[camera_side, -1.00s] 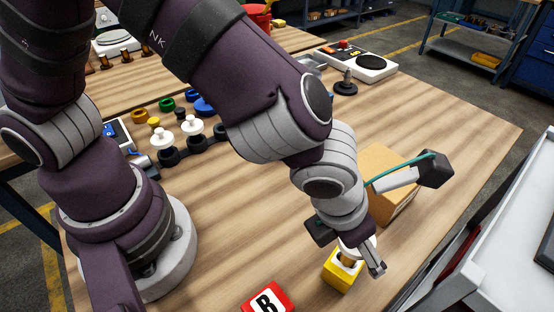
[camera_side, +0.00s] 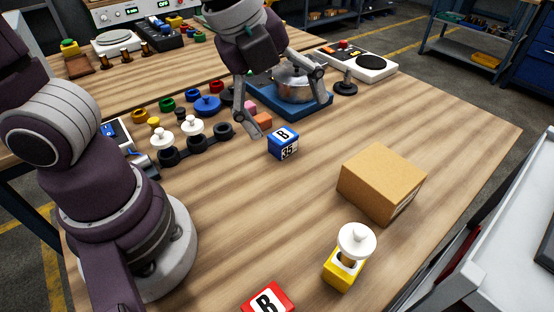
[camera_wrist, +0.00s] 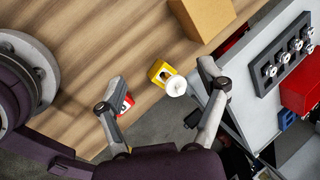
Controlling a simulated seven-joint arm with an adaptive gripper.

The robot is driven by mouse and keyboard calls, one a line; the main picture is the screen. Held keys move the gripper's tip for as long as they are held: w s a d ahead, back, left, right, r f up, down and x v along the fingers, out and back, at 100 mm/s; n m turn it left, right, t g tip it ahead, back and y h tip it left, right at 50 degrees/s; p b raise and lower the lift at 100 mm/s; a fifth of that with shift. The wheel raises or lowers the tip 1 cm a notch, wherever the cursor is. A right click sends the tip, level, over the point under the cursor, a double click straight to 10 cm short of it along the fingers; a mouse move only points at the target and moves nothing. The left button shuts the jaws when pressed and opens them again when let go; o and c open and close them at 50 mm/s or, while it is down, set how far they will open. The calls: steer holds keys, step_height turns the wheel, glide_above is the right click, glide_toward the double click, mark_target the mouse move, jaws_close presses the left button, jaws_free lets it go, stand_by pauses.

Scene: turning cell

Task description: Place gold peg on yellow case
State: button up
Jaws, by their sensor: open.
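The yellow case (camera_side: 343,272) stands on the wooden table near its front edge. A peg with a round white head (camera_side: 356,240) stands upright in it, and a little gold colour shows below the head. In the wrist view the case (camera_wrist: 160,72) and white head (camera_wrist: 176,86) appear between the fingers. I cannot tell whether this is the gold peg. My gripper (camera_side: 284,104) is open and empty, raised towards the back of the table, well apart from the case. In the wrist view my gripper (camera_wrist: 163,78) has its fingers spread.
A cardboard box (camera_side: 382,182) stands behind the case. A red block (camera_side: 268,299) lies to its left. The middle of the table is clear.

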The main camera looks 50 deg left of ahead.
steer(key=s+a+n, duration=0.2)
steer(key=a+n, duration=0.3)
steer(key=n, duration=0.6)
steer(key=s+a+n+t, duration=0.1)
steer(key=a+n, duration=0.3)
steer(key=n, duration=0.7)
steer(key=shift+s+a+y, duration=0.35)
steer(key=shift+a+y, duration=0.05)
